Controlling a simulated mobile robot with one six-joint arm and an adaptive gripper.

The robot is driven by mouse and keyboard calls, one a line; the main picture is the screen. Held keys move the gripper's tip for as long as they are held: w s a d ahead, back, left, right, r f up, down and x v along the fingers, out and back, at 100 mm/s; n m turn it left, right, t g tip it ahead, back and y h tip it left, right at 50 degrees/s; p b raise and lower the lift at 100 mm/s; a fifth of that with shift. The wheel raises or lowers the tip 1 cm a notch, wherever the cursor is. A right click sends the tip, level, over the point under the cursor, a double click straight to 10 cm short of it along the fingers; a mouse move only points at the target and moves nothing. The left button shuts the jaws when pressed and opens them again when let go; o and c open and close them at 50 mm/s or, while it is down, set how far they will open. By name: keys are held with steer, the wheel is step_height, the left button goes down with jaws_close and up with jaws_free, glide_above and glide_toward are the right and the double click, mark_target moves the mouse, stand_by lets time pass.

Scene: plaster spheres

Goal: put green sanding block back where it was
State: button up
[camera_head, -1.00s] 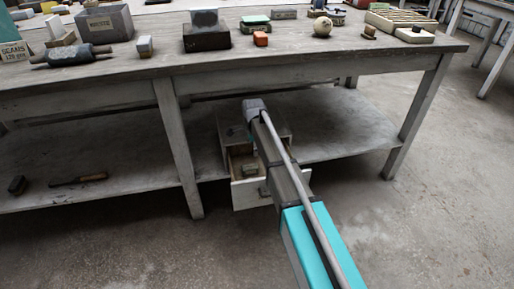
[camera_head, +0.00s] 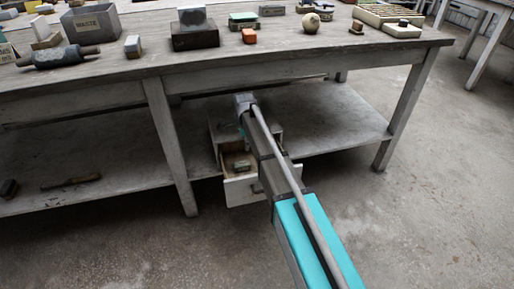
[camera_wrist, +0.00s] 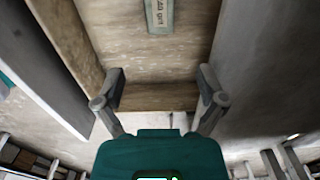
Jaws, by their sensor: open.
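A small grey-green block with lettering (camera_wrist: 159,15) lies on the floor of an open wooden drawer (camera_wrist: 90,15) at the top of the wrist view. The head view also shows this block (camera_head: 242,165) in the drawer; I cannot tell whether it is the green sanding block. My gripper (camera_wrist: 160,90) is open, with nothing between its fingers. The block lies beyond the fingertips in the wrist view, apart from them. In the head view my arm hides the gripper and part of the drawer.
The drawer's white front (camera_head: 240,191) sticks out from a small cabinet on the table's lower shelf (camera_head: 335,125). The tabletop overhangs it. A table leg (camera_head: 168,145) stands to its left. A brush-like tool (camera_head: 70,182) lies on the shelf. The tabletop holds a pale sphere (camera_head: 311,22).

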steer(key=s+d+n, duration=1.4)
steer(key=s+d, duration=0.8)
steer(key=s, duration=0.4)
steer(key=shift+s+n, duration=0.35)
steer(key=shift+n, duration=0.05)
steer(key=shift+d, duration=0.1)
